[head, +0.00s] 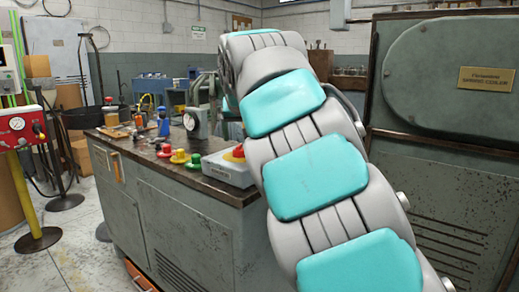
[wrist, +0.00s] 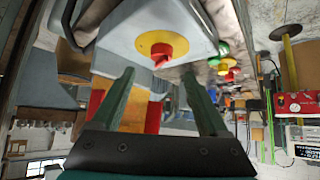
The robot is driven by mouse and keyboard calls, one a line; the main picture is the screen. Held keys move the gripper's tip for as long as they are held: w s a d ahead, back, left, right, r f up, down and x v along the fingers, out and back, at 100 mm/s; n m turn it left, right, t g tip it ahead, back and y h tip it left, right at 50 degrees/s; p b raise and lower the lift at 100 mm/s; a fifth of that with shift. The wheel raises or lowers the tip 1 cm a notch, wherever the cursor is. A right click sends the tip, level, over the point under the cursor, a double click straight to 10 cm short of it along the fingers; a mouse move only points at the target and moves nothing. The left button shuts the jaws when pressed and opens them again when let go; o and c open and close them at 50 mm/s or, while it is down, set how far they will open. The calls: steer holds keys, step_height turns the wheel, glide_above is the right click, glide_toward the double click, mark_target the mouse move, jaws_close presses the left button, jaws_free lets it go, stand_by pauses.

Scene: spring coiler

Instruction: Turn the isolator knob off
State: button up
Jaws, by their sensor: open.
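The isolator knob looks to be the red knob on a round yellow plate (head: 236,154) on a light grey box (head: 230,173) at the bench's near corner. My arm partly covers the box in the head view. In the wrist view the red knob (wrist: 165,48) and its yellow plate show at top centre, on the grey box (wrist: 120,22). My gripper (wrist: 159,73) is open and empty, its two green fingers apart. The knob lies beyond the fingertips, roughly between them, with no contact visible. I cannot clearly make out my gripper in the head view.
Yellow (head: 180,157), green (head: 195,162) and red (head: 163,151) knobs stand on the bench (head: 135,148) left of the box. A dial gauge (head: 190,122) stands behind them. A large grey machine (head: 430,150) is at right. The wrist view is upside down.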

mark_target(239, 147)
steer(key=x, duration=0.7)
steer(key=shift+w+a+f, duration=0.1)
steer(key=shift+w+f, duration=0.1)
jaws_close()
steer(key=shift+f, duration=0.1)
stand_by(0.4)
